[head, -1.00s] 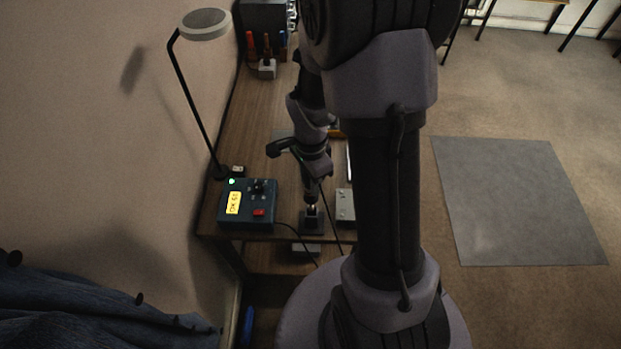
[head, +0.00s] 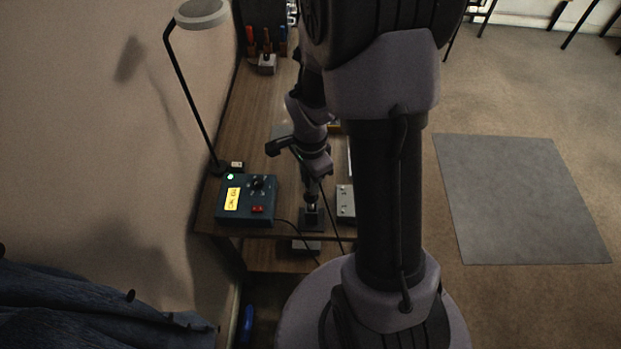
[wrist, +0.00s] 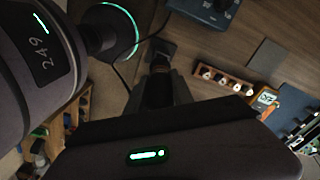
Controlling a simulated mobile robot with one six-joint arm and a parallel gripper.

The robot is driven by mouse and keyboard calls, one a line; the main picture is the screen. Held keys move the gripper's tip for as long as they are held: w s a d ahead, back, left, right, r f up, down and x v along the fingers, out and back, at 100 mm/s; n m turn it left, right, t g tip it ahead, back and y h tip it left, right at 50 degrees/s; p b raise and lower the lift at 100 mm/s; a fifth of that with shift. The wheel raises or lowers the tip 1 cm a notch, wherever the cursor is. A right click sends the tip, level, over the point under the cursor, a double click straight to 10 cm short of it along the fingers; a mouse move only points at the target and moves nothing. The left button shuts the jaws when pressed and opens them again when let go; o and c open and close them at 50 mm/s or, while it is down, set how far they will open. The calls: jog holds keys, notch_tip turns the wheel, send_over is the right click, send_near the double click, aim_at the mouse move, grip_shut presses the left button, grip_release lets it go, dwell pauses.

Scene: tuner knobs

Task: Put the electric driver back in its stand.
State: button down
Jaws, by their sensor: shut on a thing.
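My gripper (head: 313,178) points down over the front edge of the desk and is shut on the electric driver (head: 311,196), a slim dark tool mostly hidden by the gripper. The dark stand (head: 313,225) is directly below, a small block on a square base. The driver's lower end is at the stand's top; I cannot tell how deep it sits. In the wrist view the dark driver (wrist: 158,88) points toward the stand (wrist: 160,48), with a black cable nearby.
A grey metal box (head: 345,201) is close on the right. A desk lamp (head: 192,95) rises at the left. A cable (head: 297,235) runs off the desk's front edge.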

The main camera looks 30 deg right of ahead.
jog(key=shift+f+b, duration=2.8)
jog(key=shift+f, duration=0.3)
jog(key=c, duration=1)
grip_release()
jog(key=shift+r, duration=0.1)
notch_tip(320, 180, up, 17)
jog(key=p, duration=0.5)
jog(key=shift+r+p, duration=0.2)
jog(key=shift+p, duration=0.1)
jog(key=s+a+n+t+b, duration=0.2)
jog(key=s+a+n+b, duration=0.1)
jog(key=a+n+b, duration=0.1)
jog(key=s+a+n+t+y+b, duration=0.1)
jog(key=s+a+n+t+b, duration=0.1)
jog(key=s+a+n+b, duration=0.2)
jog(key=s+a+n+t+y+b, duration=0.1)
jog(key=s+a+n+b, duration=0.3)
jog(key=a+n, duration=0.1)
jog(key=shift+s+a+r+n+t, duration=0.15)
jog(key=shift+a+r+n+t, duration=0.2)
jog(key=shift+a, duration=0.2)
